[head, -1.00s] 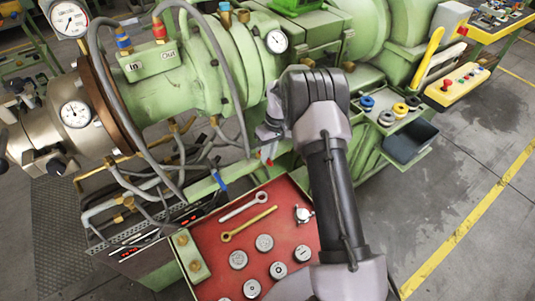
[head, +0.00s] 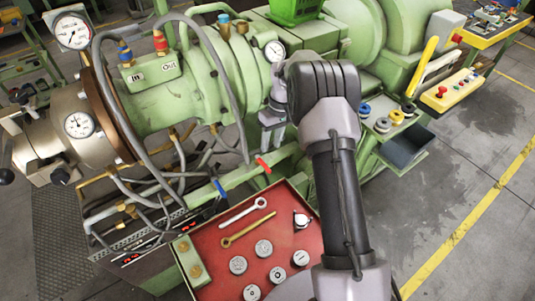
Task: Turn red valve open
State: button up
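The red valve handle (head: 263,165) is a small red lever on the green rail below the big machine, at the middle of the head view. It lies slanted. A blue valve handle (head: 219,188) sits on the same rail to its left. My gripper (head: 272,142) points down just above the red handle, with a small gap between them in the picture. Its two fingers show apart, with nothing seen between them. My arm hides part of the rail to the right.
A red tray (head: 225,262) with wrenches and several round metal parts is below the valves. Grey hoses (head: 150,165) run at the left. A green extruder barrel (head: 190,90) stands behind my gripper. A dark bin (head: 405,147) is at the right, beside open floor.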

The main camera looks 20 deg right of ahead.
notch_tip(320, 180, up, 8)
jog(key=d+p, duration=0.1)
jog(key=shift+w+d+p, duration=0.25)
jog(key=shift+p, duration=0.15)
jog(key=shift+r, duration=0.1)
jog(key=s+a+r+m+t+b, duration=0.25)
jog(key=s+a+r, duration=0.25)
jog(key=s+r, duration=0.3)
jog(key=s+a+r+m+t+b, duration=0.1)
jog(key=s+a+r+m+b, duration=0.15)
jog(key=s+a+r, duration=0.45)
jog(key=s+a+f+m+t+b, duration=0.1)
jog(key=s, duration=0.8)
jog(key=s+f+m+t+b, duration=0.1)
jog(key=s+f+t, duration=0.1)
jog(key=s, duration=0.7)
jog(key=shift+s+a+m+b, duration=0.3)
jog(key=shift+a+b, duration=0.05)
jog(key=shift+a, duration=0.05)
